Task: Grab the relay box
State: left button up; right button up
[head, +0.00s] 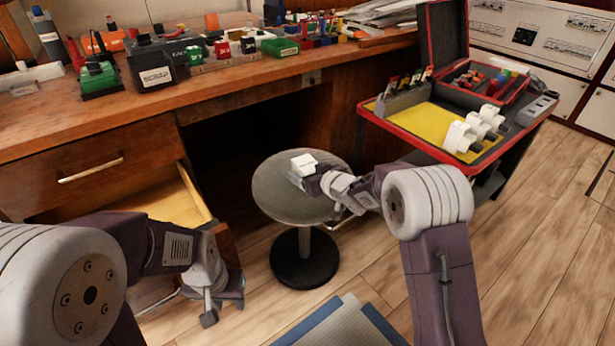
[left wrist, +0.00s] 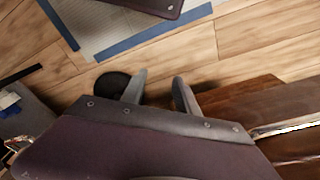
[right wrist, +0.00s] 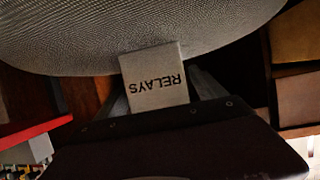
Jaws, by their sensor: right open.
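The relay box (head: 303,162) is a small pale box on the round grey stool (head: 268,192) in the head view. In the right wrist view the relay box (right wrist: 155,75) shows a face lettered RELAYS, upside down in the picture. My right gripper (head: 302,177) is at the box, open; its fingers lie low on either side of the box, partly hidden behind the gripper body. I cannot tell whether they touch it. My left gripper (head: 222,303) is open and empty, low beside the open drawer; its spread fingers show in the left wrist view (left wrist: 160,88).
The wooden workbench (head: 235,90) holds several labelled boxes and parts. An open drawer (head: 185,195) juts out left of the stool. A red-edged cart (head: 440,125) with a yellow mat and white parts stands at right. A grey and blue mat (head: 340,322) lies on the floor.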

aim_at(311, 164)
jog(key=shift+r, duration=0.1)
jog(key=c, duration=1.7)
jog(key=shift+r+p, duration=0.55)
jog(key=r+p, duration=0.2)
jog(key=d+r+p, duration=0.1)
jog(key=r+p, duration=0.1)
jog(key=shift+r, duration=0.2)
jog(key=s+d+r+p, duration=0.2)
jog(key=d+r+p, duration=0.3)
jog(key=d, duration=0.5)
jog(key=shift+s+d+r+p, duration=0.2)
jog(key=shift+d+p, duration=0.05)
jog(key=shift+p, duration=0.6)
